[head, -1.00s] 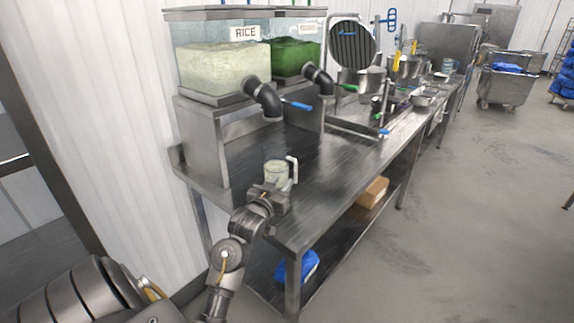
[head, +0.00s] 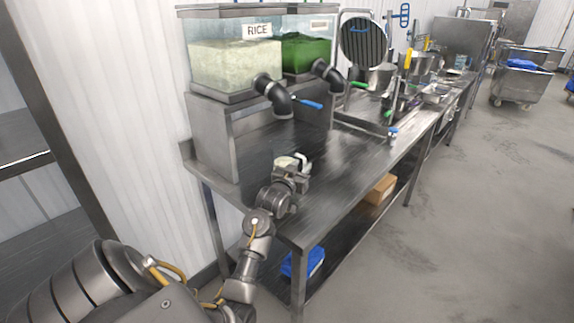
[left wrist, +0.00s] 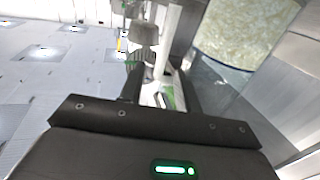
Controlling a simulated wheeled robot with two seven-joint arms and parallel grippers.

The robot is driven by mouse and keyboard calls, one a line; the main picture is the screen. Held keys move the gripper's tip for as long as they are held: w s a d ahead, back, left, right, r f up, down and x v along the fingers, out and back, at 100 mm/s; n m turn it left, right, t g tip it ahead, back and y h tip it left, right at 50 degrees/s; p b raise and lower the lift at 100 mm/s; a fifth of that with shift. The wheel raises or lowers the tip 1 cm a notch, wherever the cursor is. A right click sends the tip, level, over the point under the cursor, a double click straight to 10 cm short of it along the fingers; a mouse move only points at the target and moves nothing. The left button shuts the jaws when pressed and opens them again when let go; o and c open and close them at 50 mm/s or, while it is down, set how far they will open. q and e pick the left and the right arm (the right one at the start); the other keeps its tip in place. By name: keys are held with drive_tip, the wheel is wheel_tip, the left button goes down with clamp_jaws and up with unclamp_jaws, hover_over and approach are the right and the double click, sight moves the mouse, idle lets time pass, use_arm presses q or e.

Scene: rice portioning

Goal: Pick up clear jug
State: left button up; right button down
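The clear jug (head: 285,161), with pale rice-like contents and a white handle, stands on the near part of the steel table, partly hidden by my left gripper. My left gripper (head: 293,174) is close in front of the jug at its handle side. In the left wrist view, the white handle (left wrist: 169,40) runs down toward the space between the dark fingers (left wrist: 163,92), which look apart. The rounded jug side with rice (left wrist: 238,28) fills the upper right there. Contact with the handle cannot be told. My right gripper is not in view.
The rice dispenser (head: 235,62) and a green-filled one (head: 307,52) stand on a steel stand behind the jug, their black spouts over the table. The steel table (head: 345,165) is clear right of the jug. Pans and utensils stand farther back.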

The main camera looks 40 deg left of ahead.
sight(304, 163)
use_arm(q)
drive_tip(key=x, duration=0.3)
drive_tip(key=shift+w+f+p, duration=0.15)
drive_tip(key=shift+w+p, duration=0.05)
drive_tip(key=shift+p, duration=0.1)
clamp_jaws()
